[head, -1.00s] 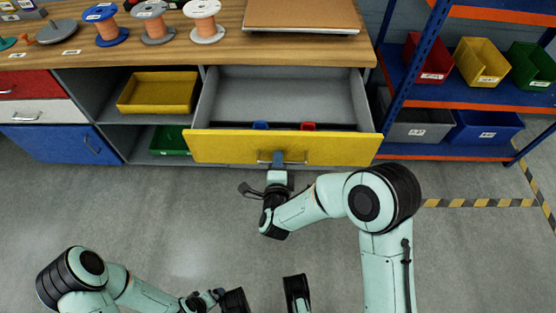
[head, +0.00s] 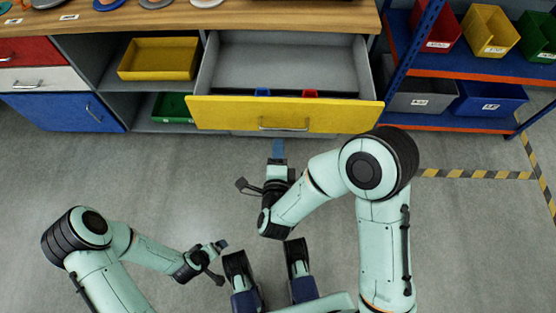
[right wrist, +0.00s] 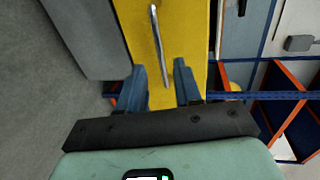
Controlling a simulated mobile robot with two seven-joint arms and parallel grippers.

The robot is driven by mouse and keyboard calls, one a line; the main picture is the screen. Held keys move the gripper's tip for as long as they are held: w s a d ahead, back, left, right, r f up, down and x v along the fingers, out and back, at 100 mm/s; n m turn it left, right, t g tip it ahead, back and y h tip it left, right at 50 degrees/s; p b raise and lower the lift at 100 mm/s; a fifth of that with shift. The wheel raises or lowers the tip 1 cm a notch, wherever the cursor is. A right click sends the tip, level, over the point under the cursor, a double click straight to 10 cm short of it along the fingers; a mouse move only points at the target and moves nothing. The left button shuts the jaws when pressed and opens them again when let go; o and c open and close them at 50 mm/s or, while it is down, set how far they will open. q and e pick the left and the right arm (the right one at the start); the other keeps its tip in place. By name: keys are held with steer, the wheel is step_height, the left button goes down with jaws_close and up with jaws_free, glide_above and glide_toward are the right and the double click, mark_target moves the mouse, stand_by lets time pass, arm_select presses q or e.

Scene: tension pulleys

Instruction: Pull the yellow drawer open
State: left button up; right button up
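The yellow drawer (head: 225,114) is pulled well out of the workbench, and its grey inside shows. A metal bar handle (head: 283,124) is on its front; the handle also shows in the right wrist view (right wrist: 158,42). My right gripper (head: 279,146) is just in front of the handle and apart from it. In the right wrist view its two blue fingers (right wrist: 160,84) are spread, with nothing between them. My left gripper (head: 222,244) is low in the head view, far from the drawer; its finger opening is too small to tell.
A blue and a red item lie at the drawer's front inside. A yellow bin (head: 158,60) and a green bin (head: 173,108) sit in the left shelves. A blue-framed rack (head: 470,70) with bins stands at right. The floor before the drawer is clear.

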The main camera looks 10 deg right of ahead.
arm_select(q)
steer(key=shift+d+r, duration=0.15)
steer(key=shift+r, duration=0.15)
arm_select(e)
steer(key=v, duration=0.4)
